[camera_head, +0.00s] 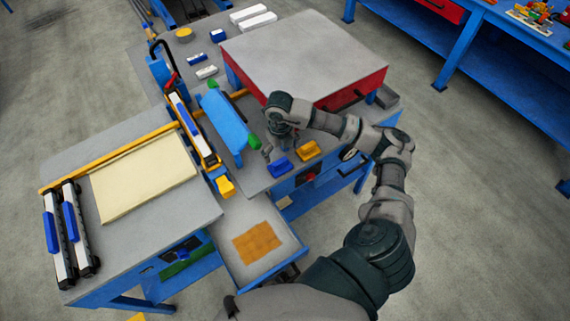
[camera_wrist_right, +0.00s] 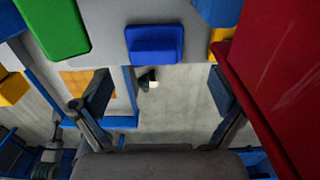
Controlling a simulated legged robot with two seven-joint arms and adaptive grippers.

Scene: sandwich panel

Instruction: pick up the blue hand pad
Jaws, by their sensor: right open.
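The blue hand pad (camera_head: 280,167) lies on the grey bench top near its front edge, just left of a yellow pad (camera_head: 308,150). In the right wrist view the blue hand pad (camera_wrist_right: 155,45) shows at the top centre, with a raised grip on a wider base. My right gripper (camera_head: 274,147) is beside and above the pad in the head view. In the right wrist view my right gripper (camera_wrist_right: 158,93) is open and empty, its two fingers spread wide, and the pad lies beyond the fingertips, apart from them. My left gripper is not in view.
A red-sided box with a grey top (camera_head: 305,50) stands close behind my right arm; its red side (camera_wrist_right: 280,70) fills the right of the wrist view. A blue roller with green ends (camera_head: 221,118) lies left of the pad. A cream panel (camera_head: 143,177) rests on the left table.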

